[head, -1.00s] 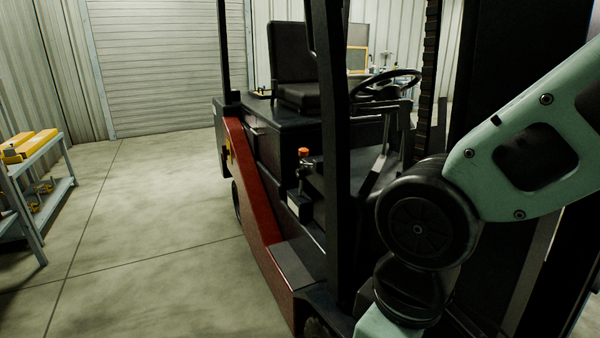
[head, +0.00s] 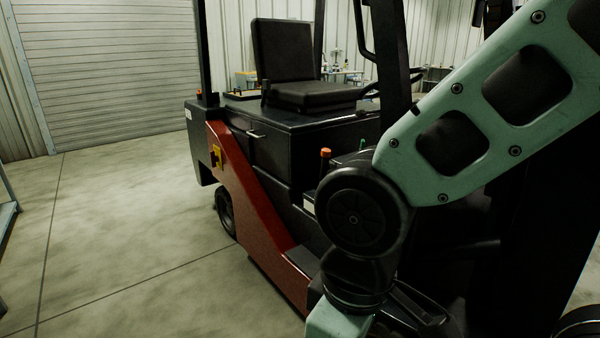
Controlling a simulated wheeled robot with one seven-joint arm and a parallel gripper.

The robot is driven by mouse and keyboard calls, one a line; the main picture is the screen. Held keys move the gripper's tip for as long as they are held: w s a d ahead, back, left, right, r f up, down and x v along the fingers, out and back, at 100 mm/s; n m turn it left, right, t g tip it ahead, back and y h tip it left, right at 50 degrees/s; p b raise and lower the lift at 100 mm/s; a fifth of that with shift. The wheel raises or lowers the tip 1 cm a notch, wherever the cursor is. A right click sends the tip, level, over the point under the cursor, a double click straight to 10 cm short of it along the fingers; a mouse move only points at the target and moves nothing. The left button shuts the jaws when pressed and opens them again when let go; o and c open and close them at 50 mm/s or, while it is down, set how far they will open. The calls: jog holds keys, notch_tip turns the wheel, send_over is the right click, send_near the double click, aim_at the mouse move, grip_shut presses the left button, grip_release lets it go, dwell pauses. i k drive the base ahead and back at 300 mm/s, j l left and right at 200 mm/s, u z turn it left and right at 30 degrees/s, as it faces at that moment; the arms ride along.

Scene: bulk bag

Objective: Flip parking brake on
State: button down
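The forklift (head: 260,200) fills the middle of the head view, with a red side panel and black body. A lever with an orange-red knob (head: 325,154) stands upright on the forklift, just left of my arm's elbow; it looks like the parking brake lever. Its lower part is hidden behind my arm. A small green-tipped part (head: 362,144) shows just right of it. My arm crosses the right side of the view and bends down at the lower middle. My gripper is outside the picture, so its state does not show.
The black seat (head: 305,92) and part of the steering wheel (head: 400,78) are above the lever. A dark upright post (head: 393,60) stands behind my arm. The concrete floor (head: 120,230) at left is clear. A roller shutter door (head: 110,70) is at the back left.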

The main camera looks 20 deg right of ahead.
aim_at(324, 164)
jog(key=i+j+z, duration=0.15)
jog(key=i+j, duration=1.1)
jog(key=i, duration=0.4)
